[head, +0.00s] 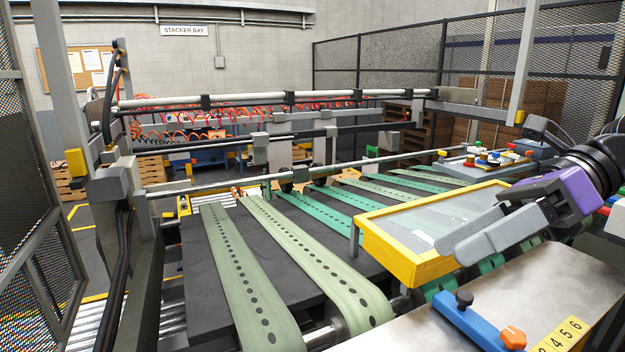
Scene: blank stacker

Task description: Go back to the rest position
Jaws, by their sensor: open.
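My gripper (458,248) comes in from the right edge on my black and purple arm. Its two grey fingers point left and stand apart with nothing seen between them. They are in front of the near right part of the yellow-framed clear panel (392,262); I cannot tell whether they touch it. No marked rest position shows in this view.
Green perforated belts (245,275) run over the dark stacker bed on the left and middle. A metal table (545,290) at the near right carries a blue bar (470,322) with knobs and a yellow number strip (562,335). Mesh fencing (28,175) stands at left.

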